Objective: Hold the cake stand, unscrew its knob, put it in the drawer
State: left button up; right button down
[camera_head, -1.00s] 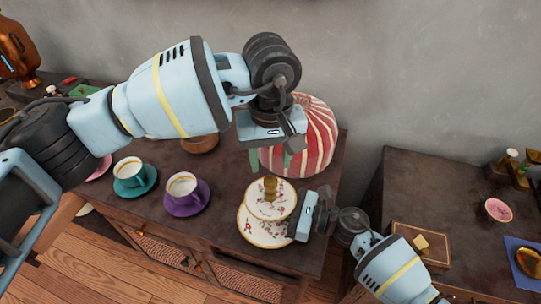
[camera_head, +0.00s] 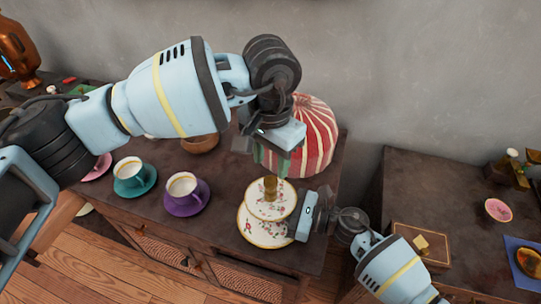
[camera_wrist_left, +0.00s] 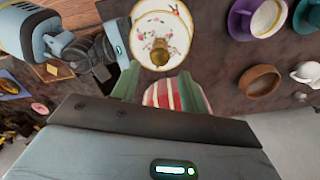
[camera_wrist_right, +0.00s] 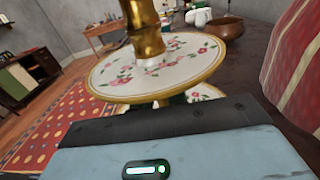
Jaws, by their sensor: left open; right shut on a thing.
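The cake stand (camera_head: 250,232) has two floral plates with gold rims, one above the other, on the dark cabinet. Its gold, bamboo-like knob (camera_head: 270,188) stands upright on the top plate; it also shows in the left wrist view (camera_wrist_left: 160,52) and the right wrist view (camera_wrist_right: 146,32). My right gripper (camera_head: 297,216) is shut on the cake stand from the right, between the plates; the upper plate hides its fingertips. My left gripper (camera_head: 270,163) is open and empty, above and behind the knob, with its green fingers apart (camera_wrist_left: 160,92). The drawer fronts (camera_head: 160,250) are in the cabinet's front.
A red-striped domed thing (camera_head: 318,135) stands right behind the stand. A purple cup (camera_head: 183,186), a teal cup (camera_head: 129,170) and a brown bowl (camera_head: 200,144) stand to the left. A second cabinet (camera_head: 430,180) with a small box (camera_head: 405,236) is at the right.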

aim_at(271, 179)
pick_arm(q)
jog(key=shift+f, duration=3.9)
jog(key=shift+c, duration=0.4)
